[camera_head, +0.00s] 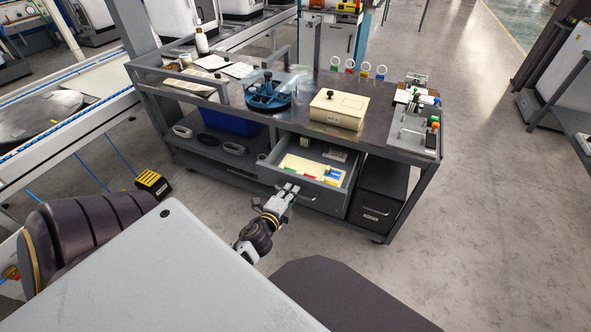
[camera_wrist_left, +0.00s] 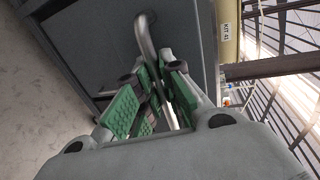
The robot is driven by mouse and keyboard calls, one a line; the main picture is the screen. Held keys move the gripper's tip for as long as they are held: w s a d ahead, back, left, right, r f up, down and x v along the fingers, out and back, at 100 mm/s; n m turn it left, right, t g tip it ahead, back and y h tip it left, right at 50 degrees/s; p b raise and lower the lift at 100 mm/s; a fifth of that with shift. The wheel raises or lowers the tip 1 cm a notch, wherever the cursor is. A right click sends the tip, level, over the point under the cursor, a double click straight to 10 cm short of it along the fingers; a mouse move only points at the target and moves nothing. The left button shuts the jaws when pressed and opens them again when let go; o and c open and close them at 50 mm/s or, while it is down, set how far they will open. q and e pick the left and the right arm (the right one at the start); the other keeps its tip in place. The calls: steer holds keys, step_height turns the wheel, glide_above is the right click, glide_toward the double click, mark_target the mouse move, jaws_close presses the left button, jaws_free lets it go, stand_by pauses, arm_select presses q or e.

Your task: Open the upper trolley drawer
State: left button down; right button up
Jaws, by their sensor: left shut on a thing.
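The grey trolley (camera_head: 250,118) stands ahead of me. Its upper drawer (camera_head: 345,178) is pulled out, and its inside shows a cream tray (camera_head: 315,168) with small coloured items. My left gripper (camera_head: 289,189) is at the drawer's front. In the left wrist view, the green-padded fingers (camera_wrist_left: 155,95) are shut on the metal drawer handle (camera_wrist_left: 148,38), on both sides of the bar. The grey drawer front (camera_wrist_left: 95,45) is just beyond the fingers. My right gripper is not in view.
A lower drawer (camera_head: 377,211) at the right is closed. A cream box (camera_head: 338,112), a blue round fixture (camera_head: 267,98) and a small control panel (camera_head: 414,135) stand on the top. A yellow-black block (camera_head: 152,184) lies on the floor at left. Floor to the right is clear.

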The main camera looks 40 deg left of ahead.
arm_select(q)
steer(key=shift+f+v, duration=0.2)
steer(key=shift+v, duration=0.75)
steer(key=shift+f+v, duration=0.2)
steer(key=shift+v, duration=0.75)
steer(key=shift+s, duration=0.1)
steer(key=c, duration=1.5)
jaws_free()
steer(key=shift+r, duration=0.2)
